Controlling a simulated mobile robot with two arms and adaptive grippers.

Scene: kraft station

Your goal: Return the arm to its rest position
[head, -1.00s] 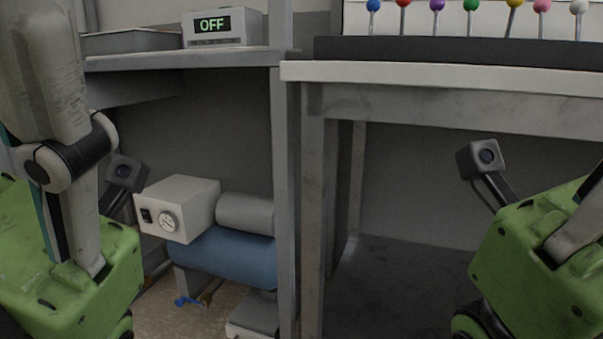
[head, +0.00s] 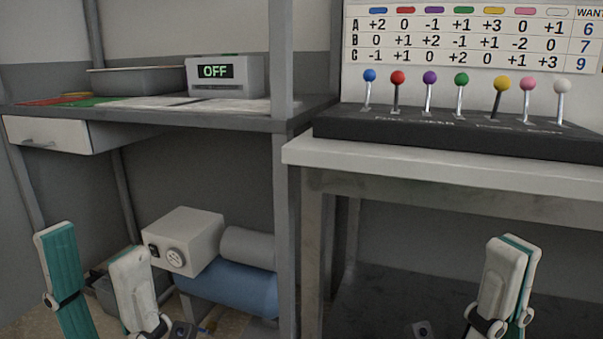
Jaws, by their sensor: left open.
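My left gripper (head: 92,243) is at the bottom left of the head view. Its two white-and-teal fingers point up and stand wide apart, with nothing between them. My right gripper (head: 515,241) is at the bottom right, in front of the dark space under the right table. Its fingers point up and lie against each other, with no object seen between them. The arms behind both grippers are below the picture edge.
The right table (head: 430,168) carries a black panel (head: 420,135) with several coloured levers. The left shelf (head: 230,119) holds a grey tray (head: 135,82) and a display box (head: 225,75) reading OFF. A blue tank machine (head: 235,285) sits below, near the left gripper.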

